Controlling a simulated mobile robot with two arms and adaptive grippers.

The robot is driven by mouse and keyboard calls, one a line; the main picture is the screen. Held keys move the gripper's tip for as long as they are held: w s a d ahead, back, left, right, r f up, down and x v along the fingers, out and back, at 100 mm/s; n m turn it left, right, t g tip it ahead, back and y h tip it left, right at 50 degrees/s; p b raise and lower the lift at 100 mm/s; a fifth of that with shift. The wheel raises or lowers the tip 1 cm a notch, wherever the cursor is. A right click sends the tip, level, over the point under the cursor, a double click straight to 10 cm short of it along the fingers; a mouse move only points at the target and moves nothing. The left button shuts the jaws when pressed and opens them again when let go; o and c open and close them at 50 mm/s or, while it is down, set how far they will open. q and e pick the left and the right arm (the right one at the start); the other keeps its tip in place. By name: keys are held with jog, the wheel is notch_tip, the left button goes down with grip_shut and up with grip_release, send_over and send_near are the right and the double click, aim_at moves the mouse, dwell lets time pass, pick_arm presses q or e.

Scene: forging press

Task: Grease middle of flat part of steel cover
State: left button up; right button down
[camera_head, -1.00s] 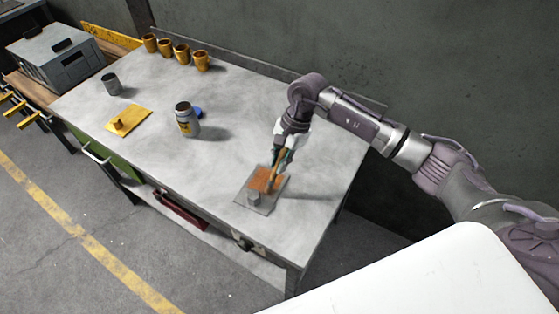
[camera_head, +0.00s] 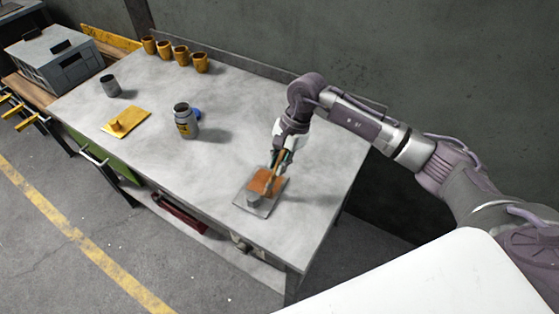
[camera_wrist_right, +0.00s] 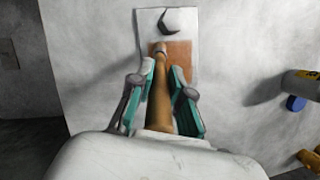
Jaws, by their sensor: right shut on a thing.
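The steel cover (camera_head: 247,206) lies flat on the table near its front right end, a grey plate with a short knob. An orange-brown grease patch (camera_head: 260,181) covers part of its flat side; it also shows in the right wrist view (camera_wrist_right: 183,62). My right gripper (camera_head: 281,162) is above the plate, shut on a brush with a wooden handle (camera_wrist_right: 160,98). The brush tip is at the orange patch; I cannot tell how firmly it touches. An open grey jar (camera_head: 187,124) with a yellow label stands further left, a blue lid (camera_head: 196,113) beside it. My left gripper is not in view.
Several yellow cups (camera_head: 181,54) line the back edge. A grey box (camera_head: 58,56) stands beyond. The table around the cover is clear.

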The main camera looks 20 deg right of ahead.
jog(key=shift+w+d+b, duration=0.3)
jog(key=shift+b, duration=0.15)
